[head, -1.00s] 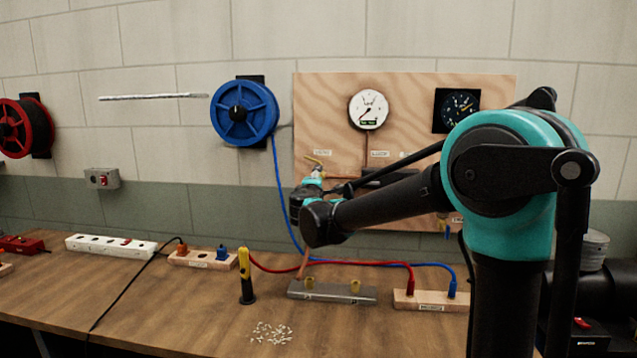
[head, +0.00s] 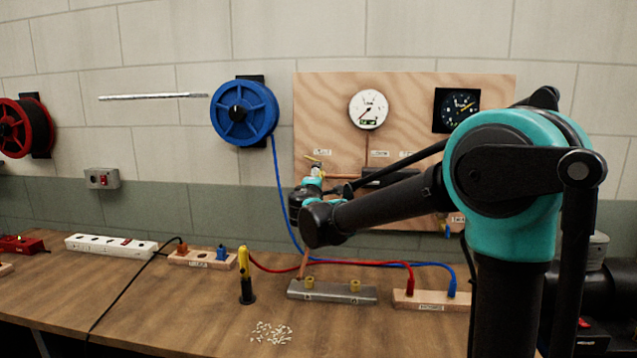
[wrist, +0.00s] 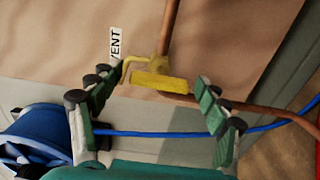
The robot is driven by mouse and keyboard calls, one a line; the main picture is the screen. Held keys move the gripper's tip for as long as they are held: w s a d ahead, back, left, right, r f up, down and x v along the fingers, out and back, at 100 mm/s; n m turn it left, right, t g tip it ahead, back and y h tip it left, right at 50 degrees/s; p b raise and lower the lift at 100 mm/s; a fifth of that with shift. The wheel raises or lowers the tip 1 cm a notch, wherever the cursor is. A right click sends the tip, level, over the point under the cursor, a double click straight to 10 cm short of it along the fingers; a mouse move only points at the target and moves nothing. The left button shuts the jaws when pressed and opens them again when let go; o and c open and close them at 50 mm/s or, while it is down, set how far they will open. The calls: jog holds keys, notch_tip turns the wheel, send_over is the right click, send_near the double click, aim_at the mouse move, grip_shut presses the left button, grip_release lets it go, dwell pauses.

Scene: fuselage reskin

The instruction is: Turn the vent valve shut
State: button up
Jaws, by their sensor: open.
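The vent valve (wrist: 160,82) has a yellow handle on a copper pipe, beside a label ending in "ENT" (wrist: 116,43). In the head view its yellow lever (head: 313,158) shows at the lower left of the plywood board. My gripper (wrist: 158,90) is open, with one green-padded finger on each side of the yellow handle in the wrist view. The handle appears near the fingertips; I cannot tell whether either finger touches it. In the head view my gripper (head: 312,176) is just below the lever, partly hidden by my own arm.
The plywood board (head: 420,90) carries a white gauge (head: 368,110) and a black dial (head: 457,110). A blue cable (wrist: 170,133) crosses behind my fingers.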

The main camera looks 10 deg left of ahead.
jog(key=s, duration=1.1)
jog(key=shift+s+a, duration=0.2)
jog(key=shift+s, duration=0.05)
